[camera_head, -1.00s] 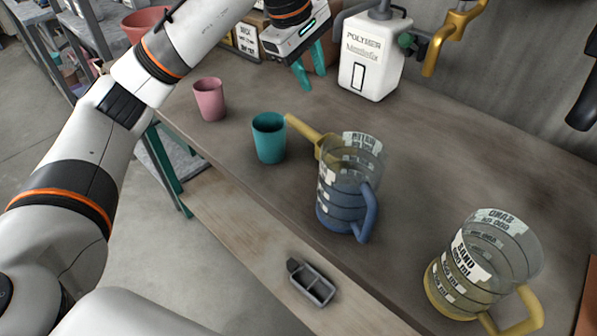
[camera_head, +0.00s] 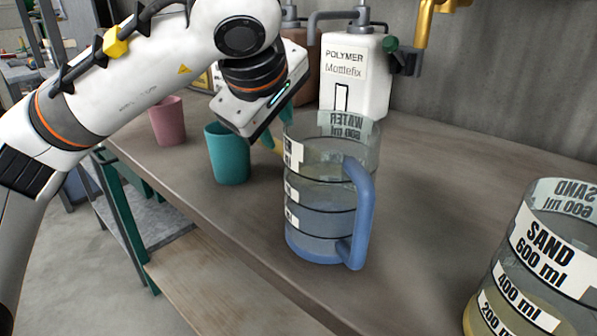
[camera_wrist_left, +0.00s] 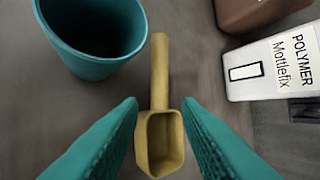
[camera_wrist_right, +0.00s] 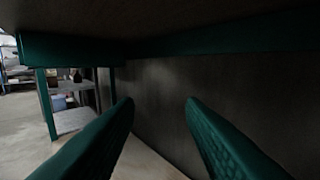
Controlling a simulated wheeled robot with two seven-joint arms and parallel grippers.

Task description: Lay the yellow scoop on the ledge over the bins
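The yellow scoop (camera_wrist_left: 160,135) lies on the workbench in the left wrist view, its handle pointing up the picture beside a teal cup. In the head view only a bit of the scoop (camera_head: 277,147) shows behind the water jug; the rest is hidden. My left gripper (camera_wrist_left: 162,108) is open, its two teal fingers on either side of the scoop's bowl, not closed on it. In the head view my left gripper (camera_head: 278,122) is over the bench behind the jug. My right gripper (camera_wrist_right: 158,105) is open and empty, under a tabletop. I cannot make out the ledge or bins.
The teal cup (camera_head: 228,155) and a pink cup (camera_head: 168,122) stand left of the water jug (camera_head: 318,205). A sand jug (camera_head: 540,262) is at the right. A white polymer jug (camera_head: 354,78) stands at the back. The bench (camera_head: 430,205) is clear between the jugs.

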